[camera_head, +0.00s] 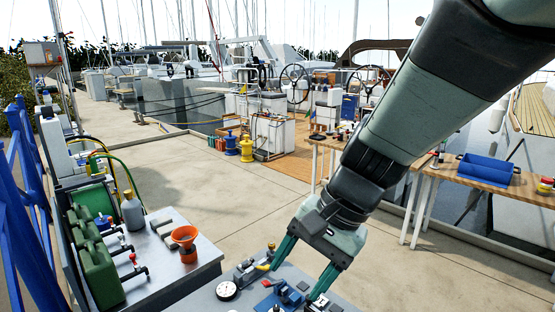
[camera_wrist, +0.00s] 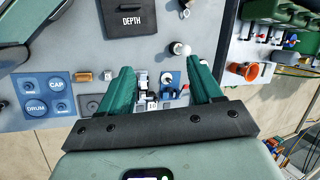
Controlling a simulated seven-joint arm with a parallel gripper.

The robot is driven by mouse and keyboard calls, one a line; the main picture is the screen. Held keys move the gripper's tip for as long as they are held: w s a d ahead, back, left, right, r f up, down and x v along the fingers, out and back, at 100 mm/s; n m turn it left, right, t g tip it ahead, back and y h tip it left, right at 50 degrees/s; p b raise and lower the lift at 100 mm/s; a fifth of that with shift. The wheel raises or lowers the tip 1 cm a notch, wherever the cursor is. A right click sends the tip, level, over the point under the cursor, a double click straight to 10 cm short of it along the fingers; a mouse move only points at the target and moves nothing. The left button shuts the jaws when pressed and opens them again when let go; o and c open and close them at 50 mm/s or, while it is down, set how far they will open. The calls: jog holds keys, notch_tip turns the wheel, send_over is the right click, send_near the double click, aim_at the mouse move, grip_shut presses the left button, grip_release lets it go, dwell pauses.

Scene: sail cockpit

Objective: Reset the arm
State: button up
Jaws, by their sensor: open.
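My arm comes down from the upper right in the head view. My gripper (camera_head: 295,283) points down over a grey panel at the bottom edge, its two green fingers spread apart. In the wrist view my gripper (camera_wrist: 160,66) shows nothing held between its fingers. Beyond the fingers, the grey panel (camera_wrist: 75,55) carries small white and blue fittings (camera_wrist: 167,82). I cannot tell whether the fingertips touch any of them.
A round gauge (camera_head: 227,290) and a blue fitting (camera_head: 287,294) sit on the panel near the fingers.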

jog(key=s+d+r+n+t+h, duration=0.4)
jog(key=s+d+r, duration=0.3)
jog(key=s+r, duration=0.2)
jog(key=shift+r+n+t+h, duration=0.2)
jog(key=shift+n+t+h, duration=0.2)
jog(key=shift+n+t, duration=0.45)
jog(key=shift+d, duration=0.1)
